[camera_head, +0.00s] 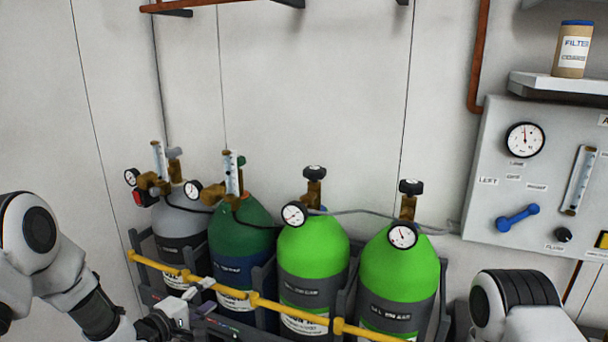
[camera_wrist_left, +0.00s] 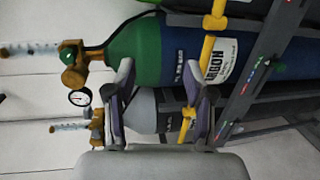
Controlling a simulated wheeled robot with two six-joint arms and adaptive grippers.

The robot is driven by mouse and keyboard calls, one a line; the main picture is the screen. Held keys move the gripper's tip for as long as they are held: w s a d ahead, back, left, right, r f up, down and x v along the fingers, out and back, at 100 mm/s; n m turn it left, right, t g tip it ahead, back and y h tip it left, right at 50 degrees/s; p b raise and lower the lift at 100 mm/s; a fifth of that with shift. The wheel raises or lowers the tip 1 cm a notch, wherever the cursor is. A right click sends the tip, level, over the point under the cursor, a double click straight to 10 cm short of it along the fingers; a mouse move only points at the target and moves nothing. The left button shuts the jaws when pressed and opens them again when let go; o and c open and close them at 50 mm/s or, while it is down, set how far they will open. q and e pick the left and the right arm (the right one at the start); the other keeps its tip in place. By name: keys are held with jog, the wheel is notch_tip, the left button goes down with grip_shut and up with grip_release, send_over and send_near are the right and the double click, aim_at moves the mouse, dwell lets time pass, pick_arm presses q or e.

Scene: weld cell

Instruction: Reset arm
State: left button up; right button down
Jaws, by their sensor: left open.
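My left arm comes in from the left in the head view. Its gripper (camera_head: 178,312) is in front of the yellow rail, near the grey cylinder and the dark green cylinder. In the left wrist view the left gripper (camera_wrist_left: 163,92) is open, its two fingers spread with nothing held between them. The grey cylinder (camera_wrist_left: 143,105) and the yellow rail show behind the gap. My right arm (camera_head: 515,305) shows at the lower right of the head view; its gripper is out of frame.
A grey cylinder (camera_head: 183,215), a dark green cylinder (camera_head: 240,232) and two bright green cylinders (camera_head: 312,245) (camera_head: 400,262) stand in a rack behind a yellow rail (camera_head: 262,302). Gauges and valves top them. A wall panel (camera_head: 490,200) with a blue handle (camera_head: 517,218) is at right.

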pick_arm(q)
jog(key=s+d+f+m+g+y+b, duration=0.15)
jog(key=s+f+g, duration=0.25)
jog(key=s+f, duration=0.75)
jog(key=s+d+f+g+y+b, duration=0.1)
jog(key=s+d+f+g+y, duration=0.15)
jog(key=s+f, duration=0.85)
jog(key=s+a+f+m+g+y, duration=0.1)
jog(key=s+a+f+m+g, duration=0.1)
jog(key=s, duration=0.7)
jog(key=s+a+f+m+g+y, duration=0.1)
jog(key=s+a+f+m+g, duration=0.1)
jog(key=s+f+m+g, duration=0.3)
jog(key=s+m+g, duration=0.1)
jog(key=s+m, duration=0.3)
jog(key=shift+a+y+b, duration=0.15)
jog(key=shift+y+b, duration=0.25)
pick_arm(e)
notch_tip(320, 180, down, 4)
jog(key=shift+f, duration=0.15)
pick_arm(q)
jog(key=shift+m, duration=0.25)
jog(key=shift+c, duration=0.4)
